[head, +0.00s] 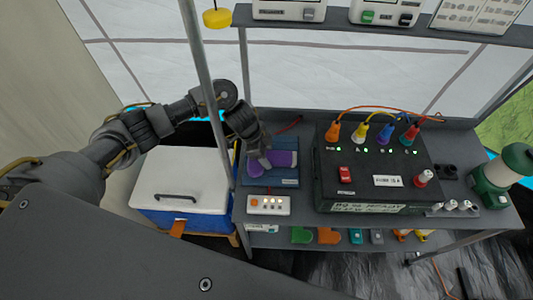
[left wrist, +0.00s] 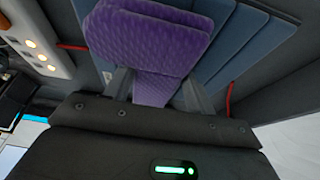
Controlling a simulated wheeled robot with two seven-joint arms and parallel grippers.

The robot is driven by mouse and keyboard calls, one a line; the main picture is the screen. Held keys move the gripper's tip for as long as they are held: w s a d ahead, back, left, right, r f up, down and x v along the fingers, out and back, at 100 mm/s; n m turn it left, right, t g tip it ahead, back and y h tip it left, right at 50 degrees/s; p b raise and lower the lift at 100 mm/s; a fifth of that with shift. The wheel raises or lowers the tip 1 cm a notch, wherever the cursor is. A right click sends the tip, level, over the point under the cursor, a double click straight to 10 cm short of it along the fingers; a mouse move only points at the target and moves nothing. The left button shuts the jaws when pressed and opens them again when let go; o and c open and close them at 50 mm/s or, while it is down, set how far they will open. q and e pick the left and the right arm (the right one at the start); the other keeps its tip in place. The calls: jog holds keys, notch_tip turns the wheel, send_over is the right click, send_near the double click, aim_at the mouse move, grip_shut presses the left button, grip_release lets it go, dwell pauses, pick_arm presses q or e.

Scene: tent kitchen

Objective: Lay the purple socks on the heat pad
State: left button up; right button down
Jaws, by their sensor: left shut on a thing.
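The purple socks (head: 284,159) are a folded, quilted-looking bundle over the blue heat pad (head: 287,182) on the grey shelf. In the left wrist view the socks (left wrist: 145,40) fill the space ahead of the fingers, with the ridged pad (left wrist: 250,40) behind them. My left gripper (head: 264,161) reaches down from above and is shut on the socks, one finger on each side (left wrist: 155,88). I cannot tell whether the socks rest on the pad or hang just above it. My right gripper is not in view.
A control box (head: 268,205) with lit buttons stands in front of the pad. A large black unit (head: 385,165) with coloured plugs is to the right. A white-lidded cooler (head: 180,180) is to the left. A metal post (head: 207,90) rises close to my left arm.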

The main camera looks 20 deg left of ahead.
pick_arm(q)
jog(key=shift+f, duration=0.15)
jog(key=o, duration=1.1)
jog(key=p+v, duration=0.1)
jog(key=v, duration=1.1)
jog(key=shift+s, duration=0.1)
